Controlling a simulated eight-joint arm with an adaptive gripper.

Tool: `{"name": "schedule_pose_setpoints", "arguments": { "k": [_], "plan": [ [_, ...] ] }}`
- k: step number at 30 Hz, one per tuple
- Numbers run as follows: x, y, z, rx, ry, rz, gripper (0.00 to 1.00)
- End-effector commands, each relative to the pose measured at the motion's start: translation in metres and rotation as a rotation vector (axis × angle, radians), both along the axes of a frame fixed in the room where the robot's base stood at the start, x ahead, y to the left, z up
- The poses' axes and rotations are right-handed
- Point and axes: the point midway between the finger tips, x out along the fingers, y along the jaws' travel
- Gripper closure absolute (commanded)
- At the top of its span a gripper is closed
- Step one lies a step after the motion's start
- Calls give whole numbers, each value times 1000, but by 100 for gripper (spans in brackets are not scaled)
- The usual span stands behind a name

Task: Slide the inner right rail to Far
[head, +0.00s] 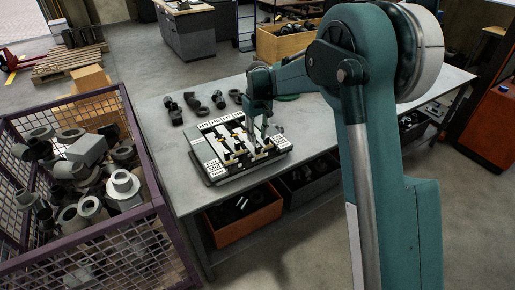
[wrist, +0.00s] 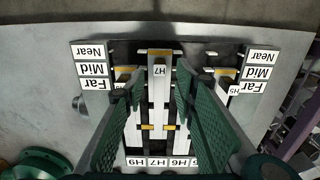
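The rail board (head: 212,181) lies on the grey workbench, with rail labels along its back edge and Far, Mid and Near labels at both sides. In the wrist view the board appears turned around, with Near labels (wrist: 90,50) at the top and Far labels (wrist: 95,84) lower. Several pale rails with yellow marks run along it. A block tagged H7 (wrist: 159,71) shows between my fingers, near the Near end. My gripper (wrist: 161,88) is open over the board, its green fingers apart. My fingers partly hide the rails beside it; I cannot tell whether they touch anything.
Dark round parts (head: 190,101) stand on the bench behind the board. A purple mesh crate (head: 150,165) full of metal parts stands at the left. An orange bin (head: 243,217) sits under the bench. The bench top (head: 165,150) left of the board is clear.

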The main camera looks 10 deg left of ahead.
Motion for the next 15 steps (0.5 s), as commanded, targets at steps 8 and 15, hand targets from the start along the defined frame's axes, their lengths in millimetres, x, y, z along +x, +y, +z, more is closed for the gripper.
{"name": "schedule_pose_setpoints", "arguments": {
  "k": [8, 15],
  "plan": [
    [0, 0, -30, 0, 0, 0, 72],
    [0, 0, -57, 0, 0, 0, 72]
  ]
}}
